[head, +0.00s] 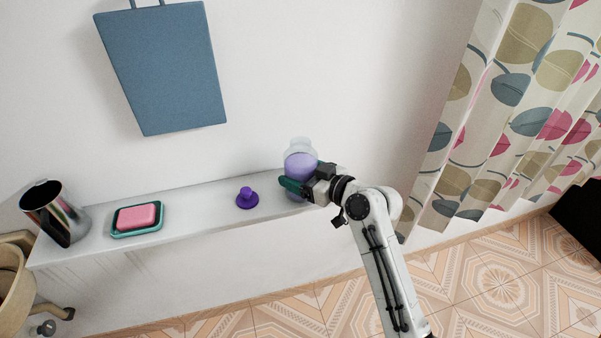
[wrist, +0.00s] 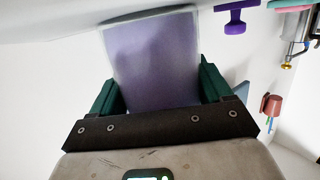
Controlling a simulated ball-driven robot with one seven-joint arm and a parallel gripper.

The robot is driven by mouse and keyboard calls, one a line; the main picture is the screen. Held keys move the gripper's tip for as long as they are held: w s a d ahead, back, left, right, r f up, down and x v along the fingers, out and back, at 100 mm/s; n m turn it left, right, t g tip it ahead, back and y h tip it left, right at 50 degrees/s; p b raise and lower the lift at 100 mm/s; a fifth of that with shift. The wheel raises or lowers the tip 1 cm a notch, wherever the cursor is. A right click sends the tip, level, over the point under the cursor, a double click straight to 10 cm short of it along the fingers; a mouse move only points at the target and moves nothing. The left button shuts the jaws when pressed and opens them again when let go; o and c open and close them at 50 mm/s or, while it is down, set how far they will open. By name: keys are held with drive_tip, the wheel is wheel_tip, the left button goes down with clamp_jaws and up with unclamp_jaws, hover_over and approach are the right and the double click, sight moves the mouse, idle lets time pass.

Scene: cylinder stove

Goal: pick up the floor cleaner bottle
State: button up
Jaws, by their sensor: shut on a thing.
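The floor cleaner bottle (head: 300,162) is a clear bottle with purple liquid, upright at the right end of the white shelf in the head view. My gripper (head: 297,187) reaches it from the right and front, with its green fingers around the lower body. In the wrist view the bottle's purple body (wrist: 155,62) fills the space between the two green fingers (wrist: 158,88), one on each side. The gripper is shut on it. The fingers hide part of the lower body, and I cannot tell whether its base touches the shelf.
On the shelf (head: 195,212) stand a purple knobbed object (head: 247,198), a pink block in a teal dish (head: 138,217) and a shiny metal cup (head: 55,213). A blue board (head: 163,70) hangs on the wall. A patterned curtain (head: 510,110) hangs to the right.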

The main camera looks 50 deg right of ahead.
drive_tip(key=shift+r, duration=0.2)
drive_tip(key=shift+r, duration=0.6)
drive_tip(key=s+r, duration=0.1)
drive_tip(key=r, duration=0.1)
drive_tip(key=s+r, duration=0.2)
drive_tip(key=r, duration=0.1)
drive_tip(key=s+r+b, duration=0.1)
drive_tip(key=s+r, duration=0.1)
drive_tip(key=r, duration=0.1)
drive_tip(key=shift+s+d, duration=0.2)
drive_tip(key=shift+d, duration=0.05)
drive_tip(key=p, duration=0.4)
approach(310, 146)
drive_tip(key=shift+s+d+r, duration=0.15)
drive_tip(key=shift+s+r, duration=0.9)
drive_tip(key=shift+r, duration=0.15)
